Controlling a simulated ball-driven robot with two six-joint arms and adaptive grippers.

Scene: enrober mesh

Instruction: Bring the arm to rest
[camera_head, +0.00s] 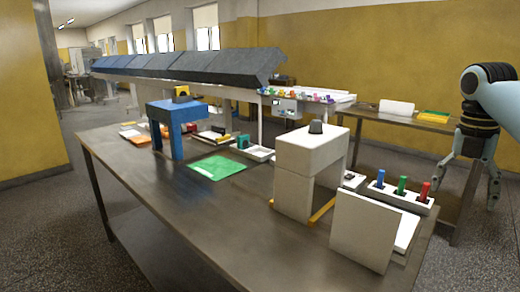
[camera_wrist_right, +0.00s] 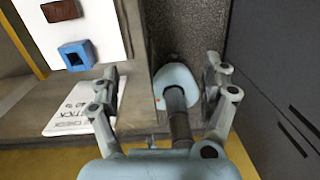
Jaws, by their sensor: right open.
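My right arm comes in at the right edge of the head view. Its gripper (camera_head: 467,188) hangs with fingers pointing down, open, beside the right end of the metal table (camera_head: 140,205). Nothing shows between its fingers in the head view. In the right wrist view the two fingers of the right gripper (camera_wrist_right: 162,75) stand wide apart and grip nothing. Below them are a table edge and dark floor, with a pale blue rounded part and a dark rod that look like my own body. My left gripper is in neither view.
A white box-shaped machine (camera_head: 306,165) and a white panel (camera_head: 362,232) stand on the table's right half. A holder with blue, red and green pegs (camera_head: 400,197) is nearest the right gripper. A printed card (camera_wrist_right: 75,107) lies near the table edge. Floor right of the table is clear.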

